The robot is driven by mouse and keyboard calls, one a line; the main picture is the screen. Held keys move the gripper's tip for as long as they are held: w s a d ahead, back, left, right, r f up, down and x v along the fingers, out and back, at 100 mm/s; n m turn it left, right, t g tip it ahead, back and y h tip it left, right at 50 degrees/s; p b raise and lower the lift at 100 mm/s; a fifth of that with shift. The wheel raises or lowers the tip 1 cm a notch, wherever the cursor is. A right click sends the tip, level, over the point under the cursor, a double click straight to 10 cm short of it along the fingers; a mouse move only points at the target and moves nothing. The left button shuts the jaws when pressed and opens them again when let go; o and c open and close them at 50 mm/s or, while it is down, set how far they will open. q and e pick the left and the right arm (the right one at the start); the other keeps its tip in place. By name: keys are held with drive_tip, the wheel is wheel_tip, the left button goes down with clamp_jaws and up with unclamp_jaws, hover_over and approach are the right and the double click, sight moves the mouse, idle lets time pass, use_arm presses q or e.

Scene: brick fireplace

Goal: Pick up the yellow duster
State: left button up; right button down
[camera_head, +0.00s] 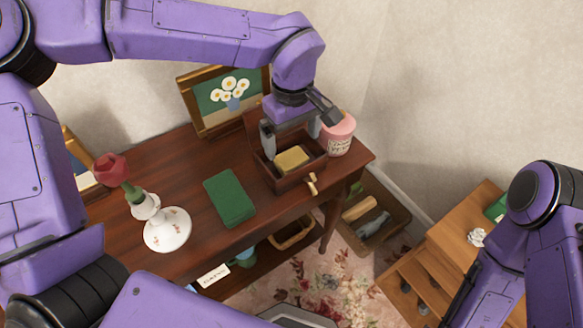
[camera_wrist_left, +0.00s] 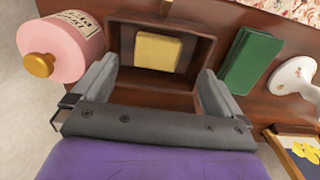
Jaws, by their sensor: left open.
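The yellow duster (camera_head: 292,159) is a folded, blocky piece lying inside an open dark wooden box (camera_head: 285,182) on the brown table. It also shows in the left wrist view (camera_wrist_left: 158,51), inside the box near its far wall. My left gripper (camera_head: 291,140) is open and empty, just above the box, with its fingers pointing down on either side of the opening. In the left wrist view the two fingers (camera_wrist_left: 155,85) are spread wide, with the duster beyond and between them, apart from both. My right arm shows at the right edge, but its gripper is not in view.
A pink jar (camera_head: 339,135) stands close to the box's right side. A green book or cloth (camera_head: 230,197) lies left of the box, and a white vase (camera_head: 166,231) with a rose stands further left. A framed flower picture (camera_head: 227,97) stands behind.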

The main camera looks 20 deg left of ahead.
sight(292, 158)
use_arm(q)
drive_tip(key=f, duration=0.7)
drive_tip(key=shift+w+f, duration=0.2)
drive_tip(key=shift+f, duration=0.05)
drive_tip(key=c, duration=1)
